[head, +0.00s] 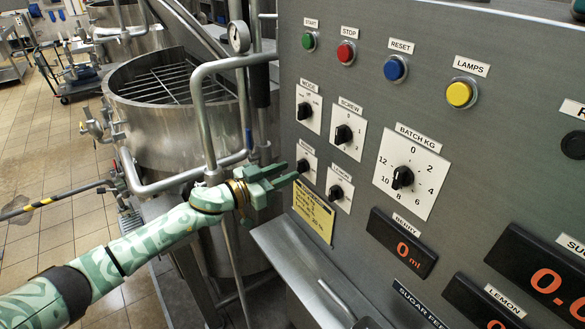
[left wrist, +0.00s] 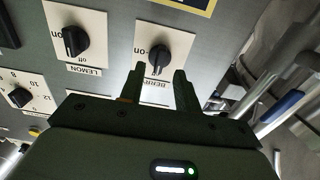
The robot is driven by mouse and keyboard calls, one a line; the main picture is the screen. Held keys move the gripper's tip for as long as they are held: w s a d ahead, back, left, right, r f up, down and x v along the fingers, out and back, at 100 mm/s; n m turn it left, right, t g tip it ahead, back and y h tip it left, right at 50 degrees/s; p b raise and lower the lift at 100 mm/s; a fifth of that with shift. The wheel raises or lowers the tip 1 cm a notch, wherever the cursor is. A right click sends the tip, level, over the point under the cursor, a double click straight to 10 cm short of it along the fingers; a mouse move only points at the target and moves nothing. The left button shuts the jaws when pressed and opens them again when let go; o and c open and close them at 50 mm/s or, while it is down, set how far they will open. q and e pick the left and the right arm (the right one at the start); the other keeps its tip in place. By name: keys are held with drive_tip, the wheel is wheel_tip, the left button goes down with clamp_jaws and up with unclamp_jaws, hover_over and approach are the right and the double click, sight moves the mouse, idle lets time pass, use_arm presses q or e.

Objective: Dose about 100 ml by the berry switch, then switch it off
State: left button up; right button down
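The berry switch (head: 304,166) is a black knob on a white plate on the grey control panel. It also shows in the left wrist view (left wrist: 158,58), where its pointer seems to face the "off" mark. The berry display (head: 402,243) reads 0 ml in orange. My left gripper (head: 288,172) is open just in front of the berry switch. In the left wrist view its two fingertips (left wrist: 159,73) lie either side of the knob's lower end; I cannot tell whether they touch it. My right gripper is not in view.
The lemon switch (head: 338,192) sits close beside the berry switch, with the screw switch (head: 345,134) above. A yellow note (head: 314,212) is below the berry switch. The batch dial (head: 403,177) is to the right. A steel mixer vessel (head: 165,120) and pipes stand left of the panel.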

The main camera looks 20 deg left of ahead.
sight(301, 167)
use_arm(q)
drive_tip(key=shift+x, duration=1.15)
drive_tip(key=shift+w+d, duration=0.25)
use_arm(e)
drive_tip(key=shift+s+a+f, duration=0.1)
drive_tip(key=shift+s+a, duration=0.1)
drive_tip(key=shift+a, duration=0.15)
use_arm(q)
clamp_jaws()
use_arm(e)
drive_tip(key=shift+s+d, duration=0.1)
